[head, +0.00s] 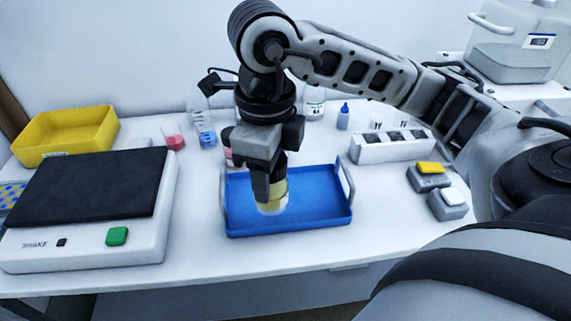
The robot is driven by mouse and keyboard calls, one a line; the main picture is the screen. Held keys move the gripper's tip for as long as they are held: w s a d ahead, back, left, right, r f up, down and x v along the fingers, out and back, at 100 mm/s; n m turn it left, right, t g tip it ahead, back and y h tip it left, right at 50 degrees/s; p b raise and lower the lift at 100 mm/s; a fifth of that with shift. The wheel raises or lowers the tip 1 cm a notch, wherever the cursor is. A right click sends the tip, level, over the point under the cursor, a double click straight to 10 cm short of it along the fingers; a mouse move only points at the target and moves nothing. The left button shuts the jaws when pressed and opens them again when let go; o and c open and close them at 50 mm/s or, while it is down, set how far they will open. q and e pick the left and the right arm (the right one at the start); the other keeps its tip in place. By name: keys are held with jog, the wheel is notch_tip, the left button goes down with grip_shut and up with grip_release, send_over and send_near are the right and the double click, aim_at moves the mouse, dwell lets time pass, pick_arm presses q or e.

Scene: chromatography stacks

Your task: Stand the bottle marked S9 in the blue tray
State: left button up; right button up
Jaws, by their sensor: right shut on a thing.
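The blue tray (318,207) lies on the white bench in the middle of the head view, with a raised handle at each end. My right gripper (268,188) points down over the left part of the tray. It is shut on a bottle (273,206) with a yellowish upper part and a pale lower part. The bottle looks upright, in or just above the tray; I cannot tell whether it touches the tray floor. The gripper hides part of it, and no S9 mark is readable. My left gripper is not in view.
A shaker (85,210) with a black top stands left, a yellow bin (65,135) behind it. Small bottles stand behind the tray, including a blue one (343,117). A white rack (391,146) and two button boxes (447,204) are on the right.

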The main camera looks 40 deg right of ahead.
jog(key=s+d+m+b, duration=0.15)
jog(key=s+m, duration=0.25)
jog(key=m, duration=1.1)
jog(key=w+d+f, duration=0.1)
jog(key=w+f, duration=0.3)
jog(key=w+d+f, duration=0.1)
jog(key=w+f, duration=0.3)
jog(key=w+d+f, duration=0.1)
jog(key=w+f, duration=0.3)
jog(key=w, duration=0.1)
jog(key=shift+d+f, duration=0.1)
jog(key=shift+f, duration=0.25)
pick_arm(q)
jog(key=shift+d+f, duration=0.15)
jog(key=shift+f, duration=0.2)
pick_arm(e)
jog(key=shift+w+f, duration=0.1)
pick_arm(q)
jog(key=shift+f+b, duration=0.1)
jog(key=shift+b, duration=0.25)
pick_arm(e)
jog(key=shift+f, duration=0.1)
jog(key=o, duration=0.7)
jog(key=shift+f, duration=0.1)
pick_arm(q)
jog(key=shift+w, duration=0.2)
pick_arm(e)
jog(key=o, duration=0.4)
